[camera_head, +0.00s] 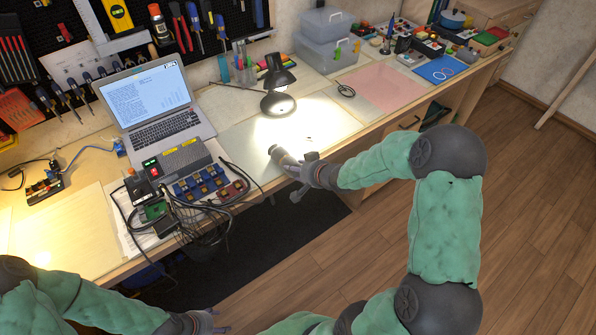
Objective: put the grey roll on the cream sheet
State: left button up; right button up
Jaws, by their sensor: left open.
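A cream sheet (72,228) lies on the left part of the bench, below the laptop. A short grey cylinder (283,157), which looks like the grey roll, is at the tip of my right gripper (292,166), over the front edge of the pale sheet under the lamp. I cannot tell whether the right fingers close on it, since the gripper is small and seen from behind. My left gripper (212,322) is at the bottom edge of the view, in front of the bench. It is open and empty, far from the cream sheet.
A laptop (160,107), a grey power box (180,162) and tangled cables crowd the bench between the cream sheet and the pale sheet (238,136). A black lamp (279,95) stands behind. A pink sheet (382,87) and blue sheet (440,69) lie further right.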

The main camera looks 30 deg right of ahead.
jog(key=o, duration=1.4)
jog(key=shift+f+b, duration=0.35)
jog(key=shift+b, duration=0.25)
jog(key=p+v, duration=0.2)
jog(key=v, duration=0.1)
jog(key=p+v, duration=0.2)
jog(key=v, duration=0.2)
jog(key=p+v, duration=0.3)
jog(key=v, duration=0.1)
jog(key=shift+w+d+r, duration=0.1)
jog(key=shift+d, duration=0.2)
